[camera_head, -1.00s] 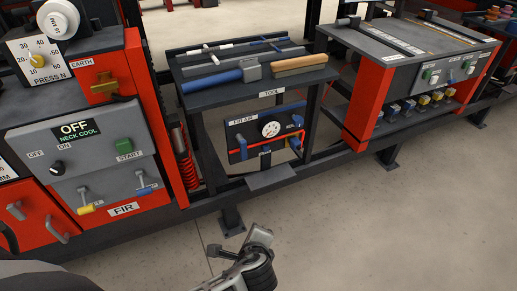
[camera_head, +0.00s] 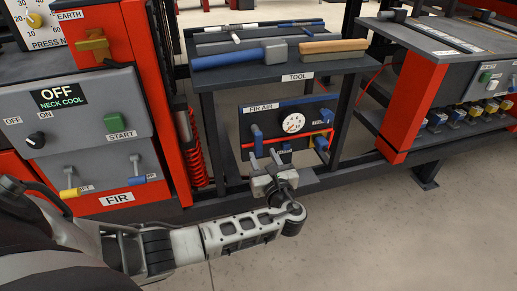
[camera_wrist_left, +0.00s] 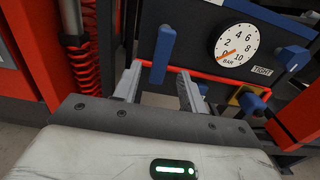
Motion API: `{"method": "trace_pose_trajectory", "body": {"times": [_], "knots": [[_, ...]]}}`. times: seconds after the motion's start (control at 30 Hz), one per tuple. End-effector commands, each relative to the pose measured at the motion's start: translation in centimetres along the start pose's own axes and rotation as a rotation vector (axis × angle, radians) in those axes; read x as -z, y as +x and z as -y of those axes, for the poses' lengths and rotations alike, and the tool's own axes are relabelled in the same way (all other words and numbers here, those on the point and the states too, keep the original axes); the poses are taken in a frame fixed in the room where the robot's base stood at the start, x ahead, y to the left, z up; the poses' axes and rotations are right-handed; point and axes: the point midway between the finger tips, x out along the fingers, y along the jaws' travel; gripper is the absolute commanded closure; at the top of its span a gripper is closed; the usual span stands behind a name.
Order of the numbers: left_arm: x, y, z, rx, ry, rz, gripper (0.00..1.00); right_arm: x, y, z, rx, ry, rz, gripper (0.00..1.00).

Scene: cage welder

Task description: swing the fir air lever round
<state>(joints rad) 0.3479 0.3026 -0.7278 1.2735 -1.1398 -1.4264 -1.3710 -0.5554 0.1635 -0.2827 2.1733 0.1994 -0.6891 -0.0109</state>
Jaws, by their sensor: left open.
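The FIR AIR panel (camera_head: 272,112) is dark blue, with a round white gauge (camera_head: 293,123) and a red pipe below it. A blue handle (camera_head: 257,139) hangs at its left, and another blue handle (camera_head: 321,143) is at its right. My left gripper (camera_head: 264,158) is open just in front of the panel, low by the left handle. The right handle (camera_wrist_left: 253,104) sits beside a brass-coloured part. My right gripper is not in view.
A red post with a red coil (camera_head: 196,150) stands left. A red-sided bench (camera_head: 417,105) is at the right. Open floor lies in front.

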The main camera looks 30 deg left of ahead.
Motion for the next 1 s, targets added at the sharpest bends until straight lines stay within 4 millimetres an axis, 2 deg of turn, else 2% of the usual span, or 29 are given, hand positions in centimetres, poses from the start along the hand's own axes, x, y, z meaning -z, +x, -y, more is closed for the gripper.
{"method": "trace_pose_trajectory", "body": {"times": [0.1,0.3,0.5,0.7,0.73,0.87,1.0], "knots": [[0.2,2.5,0.0,-0.002,0.000,0.003,0.58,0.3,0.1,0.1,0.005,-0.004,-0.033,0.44],[0.1,4.9,0.0,-0.001,0.000,0.000,0.58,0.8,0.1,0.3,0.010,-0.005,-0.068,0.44],[0.0,5.6,0.0,0.000,-0.001,-0.001,0.58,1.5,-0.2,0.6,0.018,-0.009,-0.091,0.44],[0.0,5.6,0.0,0.000,-0.001,-0.001,0.58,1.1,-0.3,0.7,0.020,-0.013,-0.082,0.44],[0.0,5.6,0.0,0.000,-0.001,-0.001,0.64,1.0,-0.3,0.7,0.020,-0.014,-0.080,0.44],[0.0,5.6,0.0,0.000,-0.001,-0.001,1.00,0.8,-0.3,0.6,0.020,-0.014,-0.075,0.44],[0.0,5.6,0.0,0.000,-0.001,-0.001,1.00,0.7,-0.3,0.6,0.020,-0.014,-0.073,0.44]]}}
